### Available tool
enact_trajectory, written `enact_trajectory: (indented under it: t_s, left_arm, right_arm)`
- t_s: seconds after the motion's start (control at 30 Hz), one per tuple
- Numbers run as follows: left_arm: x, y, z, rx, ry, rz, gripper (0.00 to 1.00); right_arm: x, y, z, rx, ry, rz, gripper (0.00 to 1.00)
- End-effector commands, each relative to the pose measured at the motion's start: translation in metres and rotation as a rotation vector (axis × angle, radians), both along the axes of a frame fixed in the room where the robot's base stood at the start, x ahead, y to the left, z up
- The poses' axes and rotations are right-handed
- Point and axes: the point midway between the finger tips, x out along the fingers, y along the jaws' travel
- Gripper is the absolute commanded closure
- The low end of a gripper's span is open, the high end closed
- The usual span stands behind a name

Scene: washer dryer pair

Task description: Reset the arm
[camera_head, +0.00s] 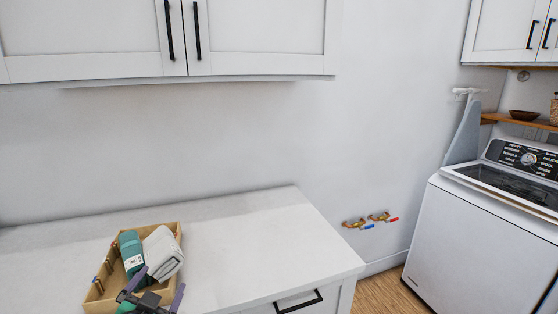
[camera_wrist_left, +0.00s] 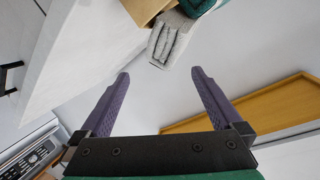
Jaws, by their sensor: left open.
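My left gripper (camera_head: 158,288) is at the front edge of a wooden box on the counter. In the left wrist view, its two purple fingers (camera_wrist_left: 160,73) are spread wide with nothing between them. A folded grey cloth (camera_wrist_left: 172,40) lies beyond the fingertips, apart from them. In the head view the grey cloth (camera_head: 162,254) and a rolled teal cloth (camera_head: 131,250) rest in the wooden box (camera_head: 101,297). The gripper hides part of the box's front. My right gripper is not in view.
The white counter (camera_head: 260,235) is clear to the right of the box. White cabinets (camera_head: 270,25) hang above it. A white washer (camera_head: 480,240) stands at the far right, with wall valves (camera_head: 370,220) between. The wrist view shows a wooden ledge (camera_wrist_left: 240,107).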

Motion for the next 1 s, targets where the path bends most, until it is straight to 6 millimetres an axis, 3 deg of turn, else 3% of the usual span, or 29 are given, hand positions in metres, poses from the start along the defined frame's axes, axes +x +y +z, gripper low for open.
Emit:
enact_trajectory:
  t_s: [0.03, 0.1, 0.2, 0.3, 0.5, 0.6, 0.77, 0.87, 1.0]
  left_arm:
    - [-0.018, 0.003, -0.035, -0.065, 0.126, 0.038, 0.00]
    - [-0.044, 0.004, -0.075, -0.138, 0.289, 0.079, 0.00]
    - [-0.082, -0.001, -0.118, -0.220, 0.488, 0.112, 0.00]
    - [-0.120, -0.009, -0.150, -0.284, 0.660, 0.130, 0.00]
    - [-0.194, -0.032, -0.189, -0.391, 0.966, 0.134, 0.00]
    - [-0.183, -0.032, -0.230, -0.380, 0.974, 0.138, 0.00]
    - [-0.181, -0.033, -0.297, -0.374, 1.002, 0.140, 0.00]
    - [-0.187, -0.032, -0.345, -0.369, 1.023, 0.143, 0.00]
    - [-0.217, -0.029, -0.427, -0.359, 1.065, 0.147, 0.00]
  right_arm:
    - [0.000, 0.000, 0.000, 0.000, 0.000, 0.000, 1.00]
    - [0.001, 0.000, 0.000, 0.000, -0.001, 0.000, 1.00]
    - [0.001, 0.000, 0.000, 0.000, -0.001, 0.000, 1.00]
    - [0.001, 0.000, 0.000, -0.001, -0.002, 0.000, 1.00]
    - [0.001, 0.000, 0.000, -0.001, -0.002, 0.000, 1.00]
    - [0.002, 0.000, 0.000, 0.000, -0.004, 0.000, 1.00]
    - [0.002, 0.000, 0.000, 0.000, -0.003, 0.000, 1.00]
    - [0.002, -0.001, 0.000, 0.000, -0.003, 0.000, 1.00]
    - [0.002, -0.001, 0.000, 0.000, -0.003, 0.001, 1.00]
